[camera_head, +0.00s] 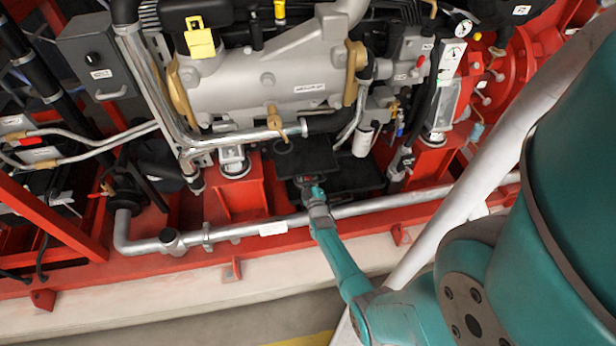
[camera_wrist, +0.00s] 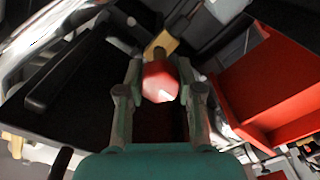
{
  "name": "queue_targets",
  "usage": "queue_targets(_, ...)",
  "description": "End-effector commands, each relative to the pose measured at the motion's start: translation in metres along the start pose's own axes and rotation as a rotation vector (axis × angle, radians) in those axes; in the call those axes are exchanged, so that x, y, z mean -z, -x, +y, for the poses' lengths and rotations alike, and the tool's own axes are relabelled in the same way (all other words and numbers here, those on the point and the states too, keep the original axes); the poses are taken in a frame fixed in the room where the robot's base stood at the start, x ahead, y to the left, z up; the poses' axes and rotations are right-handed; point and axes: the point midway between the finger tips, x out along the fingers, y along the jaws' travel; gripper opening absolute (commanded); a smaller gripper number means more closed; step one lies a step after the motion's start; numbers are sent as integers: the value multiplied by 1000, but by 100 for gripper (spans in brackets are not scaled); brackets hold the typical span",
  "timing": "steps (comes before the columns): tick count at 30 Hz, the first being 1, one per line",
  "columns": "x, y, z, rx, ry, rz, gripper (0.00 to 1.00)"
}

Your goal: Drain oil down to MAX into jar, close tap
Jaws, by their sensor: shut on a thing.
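My gripper (camera_head: 314,190) reaches in low under the grey engine (camera_head: 265,75), in front of a dark recess. In the wrist view, my gripper (camera_wrist: 160,82) is shut on a red rounded knob (camera_wrist: 159,82), one finger on each side. A brass fitting (camera_wrist: 161,44) shows just behind the knob; together they look like the tap. In the head view the knob is mostly hidden by the gripper. I cannot make out the jar, the oil level or a MAX mark in either view, nor whether oil is flowing.
A silver pipe (camera_head: 370,206) runs low across the front, beneath my arm. Red pedestals (camera_head: 240,192) stand left and right of the recess. A brass lever (camera_head: 280,122) and a white cylinder (camera_head: 363,141) hang above.

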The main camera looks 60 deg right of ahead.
Motion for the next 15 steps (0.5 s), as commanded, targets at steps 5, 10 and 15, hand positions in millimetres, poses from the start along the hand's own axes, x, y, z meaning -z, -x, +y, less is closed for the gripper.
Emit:
queue_targets(5, 0, 0, 0, 1, -102, 0, 0)
queue_targets(10, 0, 0, 0, 1, -247, 0, 0)
queue_targets(15, 0, 0, 0, 1, -408, 0, 0)
